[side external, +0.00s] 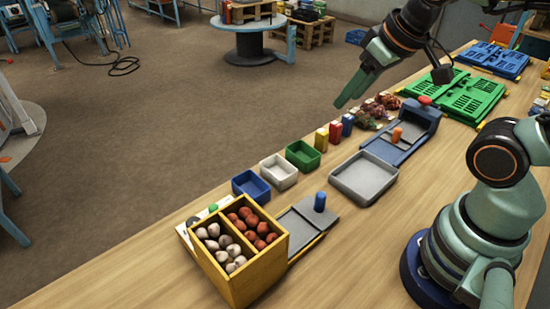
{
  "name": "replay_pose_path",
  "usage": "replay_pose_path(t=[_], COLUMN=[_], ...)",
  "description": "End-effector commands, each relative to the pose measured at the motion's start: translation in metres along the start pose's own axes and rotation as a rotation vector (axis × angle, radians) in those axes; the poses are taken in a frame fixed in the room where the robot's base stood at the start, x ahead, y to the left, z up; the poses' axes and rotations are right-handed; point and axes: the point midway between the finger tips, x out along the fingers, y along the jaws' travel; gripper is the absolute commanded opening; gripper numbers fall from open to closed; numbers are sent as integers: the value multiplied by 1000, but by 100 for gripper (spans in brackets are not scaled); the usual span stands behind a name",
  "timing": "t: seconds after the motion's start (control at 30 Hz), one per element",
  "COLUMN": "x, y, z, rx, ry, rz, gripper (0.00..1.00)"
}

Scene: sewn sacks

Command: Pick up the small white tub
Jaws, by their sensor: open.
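The small white tub (278,173) stands upright on the wooden table's far edge, between a blue tub (251,186) and a green tub (303,156). It looks empty. My gripper (346,101) hangs in the air, up and to the right of the white tub in the picture, with its green fingers pointing down. It is open and empty, and apart from everything on the table. The gap between the fingers is hard to see from this side.
A grey tray (364,191) lies right of the tubs. Small yellow, red and blue blocks (335,131) stand beyond the green tub. A yellow divided box (262,272) with red and pale lumps stands at the near end. Green crates (467,97) lie at the far right.

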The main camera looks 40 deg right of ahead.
Motion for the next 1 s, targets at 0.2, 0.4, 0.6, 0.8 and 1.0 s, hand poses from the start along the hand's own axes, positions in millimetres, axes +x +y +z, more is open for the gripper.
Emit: replay_pose_path(t=[0.2,0.4,0.6,0.8,1.0], x=[0,0,4,25,59], y=[0,0,-3,-13,-26], z=[0,0,-7,-29,-50], rx=[0,0,2,10,19], ry=[0,0,-31,-134,-245], rz=[0,0,-4,-13,-16], gripper=[100,100,100,100,100])
